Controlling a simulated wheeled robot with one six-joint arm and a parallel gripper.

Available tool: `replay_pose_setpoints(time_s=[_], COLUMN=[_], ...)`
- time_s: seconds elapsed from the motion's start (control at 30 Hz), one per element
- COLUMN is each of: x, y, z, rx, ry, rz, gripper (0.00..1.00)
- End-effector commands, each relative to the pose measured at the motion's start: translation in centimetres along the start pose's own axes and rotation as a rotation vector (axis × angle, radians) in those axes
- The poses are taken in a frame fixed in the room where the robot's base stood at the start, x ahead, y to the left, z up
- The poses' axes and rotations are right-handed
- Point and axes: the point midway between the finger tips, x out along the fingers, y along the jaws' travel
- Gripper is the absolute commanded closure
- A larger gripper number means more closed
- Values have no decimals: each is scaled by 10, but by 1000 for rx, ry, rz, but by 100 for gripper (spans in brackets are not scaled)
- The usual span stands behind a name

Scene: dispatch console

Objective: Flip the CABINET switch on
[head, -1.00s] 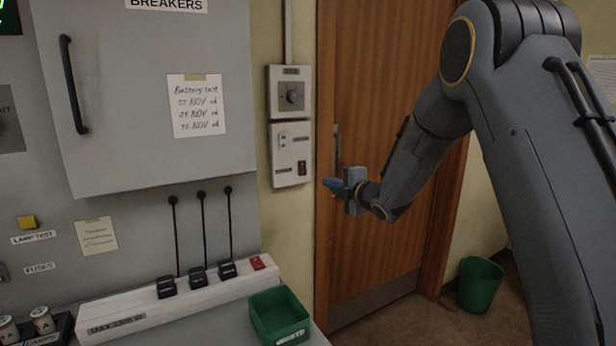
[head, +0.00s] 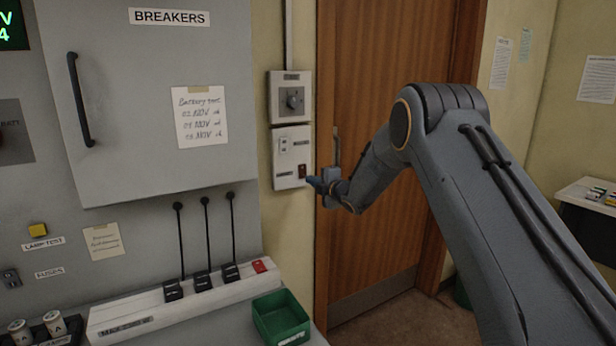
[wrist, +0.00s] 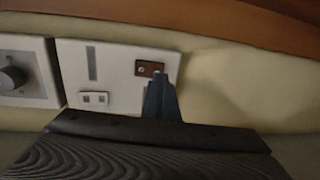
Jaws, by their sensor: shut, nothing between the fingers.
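A white lower wall plate (head: 287,150) is fixed beside the wooden door. It carries a small dark red-brown rocker switch (head: 302,171) at its lower right, and a pale switch at its upper left. Their labels are too small to read, so I cannot tell which is marked CABINET. My gripper (head: 312,184) is shut and empty, its blue fingertips just below and right of the red-brown rocker. In the wrist view the rocker (wrist: 150,68) shows right at the fingertips (wrist: 159,78), which overlap its edge. I cannot tell whether they touch it.
A grey plate with a round knob (head: 292,100) sits directly above. The door (head: 375,250) with its handle (head: 337,150) is close on the right. A power strip (head: 120,318) with plugs and a green bin (head: 281,318) lie below left.

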Motion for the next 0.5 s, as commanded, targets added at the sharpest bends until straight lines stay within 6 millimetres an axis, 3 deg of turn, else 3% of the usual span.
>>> replay_pose_setpoints(time_s=[0.2, 0.5], x=[21, 28], y=[1, 0], z=[0, 0], rx=[0, 0], ry=[0, -1], rz=[0, -1], gripper=[100, 100])
